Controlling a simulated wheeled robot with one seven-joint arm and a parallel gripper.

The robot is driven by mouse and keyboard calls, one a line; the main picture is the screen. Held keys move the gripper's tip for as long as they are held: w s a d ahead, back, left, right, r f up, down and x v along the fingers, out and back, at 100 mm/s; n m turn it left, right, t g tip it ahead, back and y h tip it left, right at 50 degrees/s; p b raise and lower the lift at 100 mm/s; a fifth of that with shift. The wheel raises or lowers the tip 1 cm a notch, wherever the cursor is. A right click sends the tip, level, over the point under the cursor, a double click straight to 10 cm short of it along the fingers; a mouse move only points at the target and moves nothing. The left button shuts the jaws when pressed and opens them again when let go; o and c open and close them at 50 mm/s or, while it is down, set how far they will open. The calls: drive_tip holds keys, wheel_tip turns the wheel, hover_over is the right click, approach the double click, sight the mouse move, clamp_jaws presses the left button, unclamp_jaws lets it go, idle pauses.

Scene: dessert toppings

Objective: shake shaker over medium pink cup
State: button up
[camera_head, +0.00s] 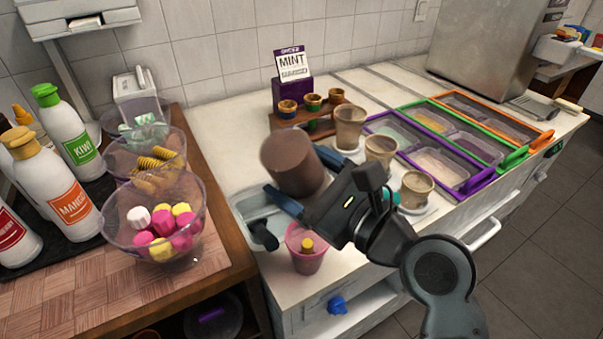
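A brown cylindrical shaker (287,158) is held in the air, tilted, between the fingers of my gripper (299,174). The gripper is shut on its side. The pink cup (307,261) stands upright on the white counter near its front edge. A yellow piece shows inside the cup. The shaker appears above the cup and slightly left of it in the picture, apart from it; its exact height and depth offset cannot be told. My gripper's body covers part of the counter right of the cup.
A clear bowl of pink, yellow and white sweets (188,252) and several bottles (67,135) stand left. A metal basin (252,203) lies behind the cup. Topping trays (452,173), small brown cups (349,133) and a mint sign (292,63) stand right and behind.

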sight(301, 130)
drive_tip(key=shift+r+p, duration=1.35)
drive_tip(key=shift+r, duration=2.2)
wheel_tip(301, 130, down, 8)
drive_tip(key=b, duration=0.4)
drive_tip(key=shift+r, duration=0.1)
